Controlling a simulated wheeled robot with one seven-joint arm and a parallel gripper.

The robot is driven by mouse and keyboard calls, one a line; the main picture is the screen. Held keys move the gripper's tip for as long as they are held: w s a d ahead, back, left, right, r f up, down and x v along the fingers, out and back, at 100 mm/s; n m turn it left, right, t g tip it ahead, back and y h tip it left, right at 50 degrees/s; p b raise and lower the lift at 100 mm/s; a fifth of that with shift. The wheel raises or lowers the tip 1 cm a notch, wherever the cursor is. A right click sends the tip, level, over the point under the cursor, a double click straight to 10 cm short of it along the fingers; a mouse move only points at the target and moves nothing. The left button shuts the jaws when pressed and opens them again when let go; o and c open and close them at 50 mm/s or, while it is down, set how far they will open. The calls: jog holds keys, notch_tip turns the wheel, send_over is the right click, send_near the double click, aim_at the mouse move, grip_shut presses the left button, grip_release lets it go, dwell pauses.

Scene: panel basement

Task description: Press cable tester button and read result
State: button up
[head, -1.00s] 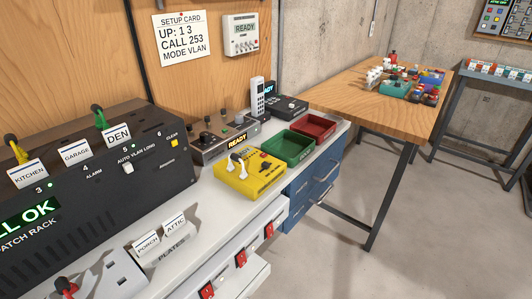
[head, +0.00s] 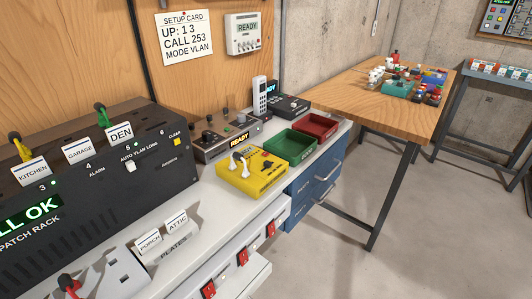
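The likely cable tester is a yellow box (head: 252,177) with white plugs on its top left, a dark knob or button and small printing. It sits on the white bench behind the plates. Its display and result cannot be read at this size. The black patch rack (head: 90,180) at left shows green text ending in "LL OK". My gripper is not in view.
Green (head: 290,146) and red (head: 314,126) trays stand right of the yellow box. A setup card (head: 184,38) and a READY wall unit (head: 243,34) hang behind. Label plates (head: 176,223) lie in front. A wooden table (head: 370,95) holds small parts; floor at right is clear.

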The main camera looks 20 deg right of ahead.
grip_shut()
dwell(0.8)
